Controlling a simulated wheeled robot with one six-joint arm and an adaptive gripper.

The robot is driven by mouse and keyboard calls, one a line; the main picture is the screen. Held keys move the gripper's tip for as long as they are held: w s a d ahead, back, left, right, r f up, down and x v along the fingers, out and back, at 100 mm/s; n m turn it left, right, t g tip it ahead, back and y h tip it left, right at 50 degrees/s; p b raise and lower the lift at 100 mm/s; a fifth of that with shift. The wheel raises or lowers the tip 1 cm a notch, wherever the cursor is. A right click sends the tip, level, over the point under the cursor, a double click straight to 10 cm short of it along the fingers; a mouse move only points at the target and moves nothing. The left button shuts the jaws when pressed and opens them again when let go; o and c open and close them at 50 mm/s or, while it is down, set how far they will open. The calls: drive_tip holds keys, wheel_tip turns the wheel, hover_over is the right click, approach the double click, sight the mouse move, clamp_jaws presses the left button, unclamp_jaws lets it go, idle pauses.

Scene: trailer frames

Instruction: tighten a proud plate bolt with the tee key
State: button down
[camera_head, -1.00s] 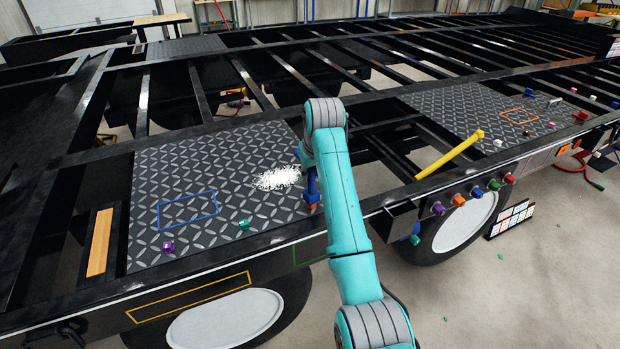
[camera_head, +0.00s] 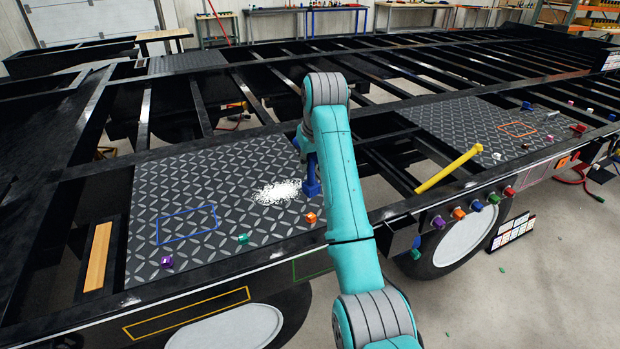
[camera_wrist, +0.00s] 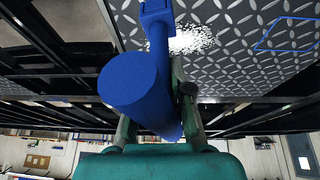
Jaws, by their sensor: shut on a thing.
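My gripper (camera_wrist: 156,112) is shut on the blue tee key (camera_wrist: 133,82), whose thick round bar lies between the fingers. The key's shaft and square end (camera_wrist: 157,12) point away over the plate. In the head view, the lower part of the tee key (camera_head: 311,182) hangs over the plate's right part, and my arm hides the rest. An orange bolt head (camera_head: 311,217) stands just in front of the key, apart from it in the picture. A green bolt head (camera_head: 242,238) and a purple one (camera_head: 166,261) stand along the front of the chequered plate (camera_head: 190,185). I cannot tell how proud each sits.
White shavings or grit (camera_head: 278,191) lie beside the key. A yellow bar (camera_head: 448,170) slopes up at the right. Coloured blocks (camera_head: 476,206) line the side rail. A second chequered plate (camera_head: 465,125) lies farther right. Open frame gaps lie between the plates.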

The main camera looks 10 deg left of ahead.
sight(311, 183)
drive_tip(key=shift+w+f+n+g, duration=0.15)
drive_tip(key=shift+f+n+g, duration=0.15)
drive_tip(key=shift+f, duration=0.35)
drive_tip(key=shift+w+f+n+g, duration=0.2)
drive_tip(key=shift+f+n, duration=0.1)
drive_tip(key=shift+f, duration=0.35)
drive_tip(key=shift+s, duration=0.1)
drive_tip(key=shift+f, duration=0.1)
drive_tip(key=shift+f, duration=3.35)
drive_tip(key=shift+m, duration=1)
drive_tip(key=m, duration=0.2)
drive_tip(key=m+t+h, duration=0.1)
drive_tip(key=m, duration=0.1)
drive_tip(key=shift+d+h, duration=0.2)
drive_tip(key=shift+h, duration=0.1)
drive_tip(key=shift+r, duration=0.1)
